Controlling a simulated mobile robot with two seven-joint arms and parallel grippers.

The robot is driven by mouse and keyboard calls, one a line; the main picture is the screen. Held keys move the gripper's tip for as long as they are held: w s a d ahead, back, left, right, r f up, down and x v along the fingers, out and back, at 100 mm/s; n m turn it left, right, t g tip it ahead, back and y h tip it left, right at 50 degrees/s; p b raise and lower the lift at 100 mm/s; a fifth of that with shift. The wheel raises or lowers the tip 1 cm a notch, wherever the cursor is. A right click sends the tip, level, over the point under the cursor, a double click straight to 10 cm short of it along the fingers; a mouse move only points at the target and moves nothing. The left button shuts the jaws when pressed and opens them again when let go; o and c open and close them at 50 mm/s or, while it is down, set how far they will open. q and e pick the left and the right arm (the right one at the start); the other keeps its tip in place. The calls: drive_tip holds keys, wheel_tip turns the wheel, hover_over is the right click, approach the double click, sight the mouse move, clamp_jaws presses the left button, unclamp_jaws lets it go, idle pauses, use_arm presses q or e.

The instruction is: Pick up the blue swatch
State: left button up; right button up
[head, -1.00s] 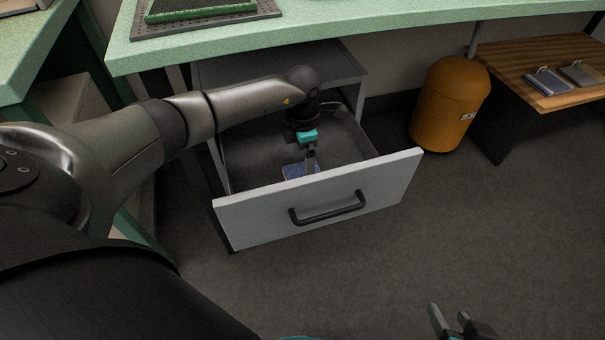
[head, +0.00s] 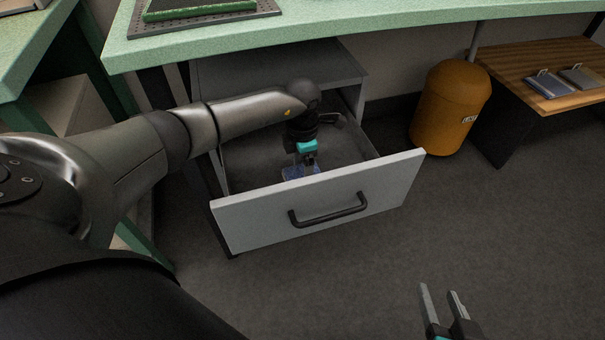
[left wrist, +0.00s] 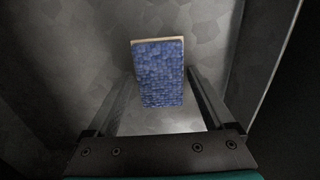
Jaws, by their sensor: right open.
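The blue swatch (head: 290,173) lies inside the open drawer, close behind its front panel, and is partly hidden by my left gripper in the head view. In the left wrist view the blue swatch (left wrist: 157,73) is a textured blue rectangle with a pale edge at its top. My left gripper (head: 309,170) reaches down into the drawer. Its two fingers (left wrist: 160,72) are spread, one to each side of the swatch, with narrow gaps. I cannot tell how far the tips are above the drawer floor. My right gripper (head: 439,289) is open and empty over the floor at the lower right.
The grey drawer (head: 385,198) with a black handle is pulled out under the green worktop (head: 330,22). Its front and side walls surround my left gripper. The floor in front is clear.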

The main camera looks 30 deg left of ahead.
use_arm(q)
drive_tip(key=c, duration=1)
